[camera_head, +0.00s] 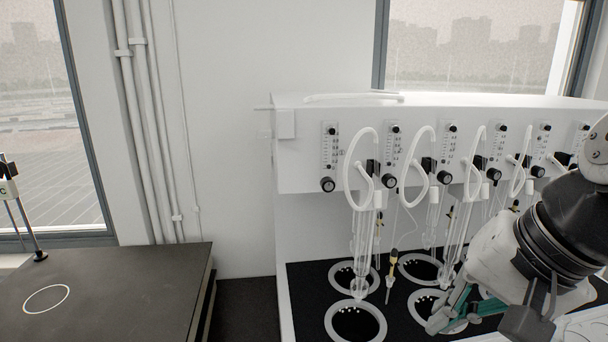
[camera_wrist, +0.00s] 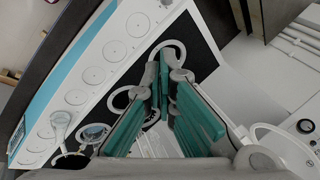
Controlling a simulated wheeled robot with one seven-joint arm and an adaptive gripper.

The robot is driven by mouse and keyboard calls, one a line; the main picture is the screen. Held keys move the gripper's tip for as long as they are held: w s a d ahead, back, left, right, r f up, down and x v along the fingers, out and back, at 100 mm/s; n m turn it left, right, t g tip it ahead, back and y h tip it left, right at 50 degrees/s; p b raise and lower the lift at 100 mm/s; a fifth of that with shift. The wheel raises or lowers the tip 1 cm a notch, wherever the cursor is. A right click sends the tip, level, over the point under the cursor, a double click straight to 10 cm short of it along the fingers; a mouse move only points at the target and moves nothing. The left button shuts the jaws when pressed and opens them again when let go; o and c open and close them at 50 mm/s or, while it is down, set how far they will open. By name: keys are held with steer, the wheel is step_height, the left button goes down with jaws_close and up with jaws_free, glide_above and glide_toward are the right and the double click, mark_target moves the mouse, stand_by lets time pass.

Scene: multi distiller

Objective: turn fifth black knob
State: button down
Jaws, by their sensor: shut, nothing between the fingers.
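The white distiller (camera_head: 300,180) has a row of flow meters on its front, each with a black knob below. The first knob (camera_head: 327,184), second (camera_head: 389,181), third (camera_head: 444,177), fourth (camera_head: 494,174) and fifth (camera_head: 538,171) show from left to right. My arm covers part of the panel right of the fifth. My gripper (camera_head: 440,318), with green fingers, is shut and empty, low over the black deck, below and left of the fifth knob. In the wrist view my gripper (camera_wrist: 164,62) points toward the deck rings; a black knob (camera_wrist: 306,126) shows at the right edge, which one I cannot tell.
White looped tubes (camera_head: 360,170) and glass condensers hang close in front of the panel. Ringed wells (camera_head: 340,320) line the black deck (camera_head: 310,290). A dark table (camera_head: 110,290) stands at left. The wrist view shows a row of round plates (camera_wrist: 115,50) along the front edge.

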steer(key=n, duration=0.1)
steer(key=s+d+n+h, duration=0.1)
steer(key=n, duration=0.1)
steer(key=n+t+h, duration=0.1)
steer(key=shift+s+d+f+n, duration=0.15)
steer(key=shift+s+n, duration=0.25)
steer(key=c, duration=2.4)
jaws_free()
steer(key=shift+s+d+n+h, duration=0.1)
steer(key=shift+d+n+h, duration=0.25)
steer(key=shift+n, duration=0.35)
steer(key=c, duration=1.9)
jaws_free()
steer(key=o, duration=0.4)
steer(key=shift+w+d+b, duration=0.2)
steer(key=shift+d+b, duration=0.05)
steer(key=shift+b, duration=0.1)
steer(key=shift+o, duration=0.2)
steer(key=m+t+y+b, duration=0.2)
steer(key=t+y+b, duration=0.3)
steer(key=t+b, duration=0.25)
glide_toward(541, 173)
steer(key=shift+t, duration=0.25)
steer(key=p+x, duration=0.1)
steer(key=x, duration=0.6)
steer(key=shift+w+a+f+p, duration=0.1)
steer(key=shift+w+f+p, duration=0.05)
steer(key=shift+f+p, duration=0.15)
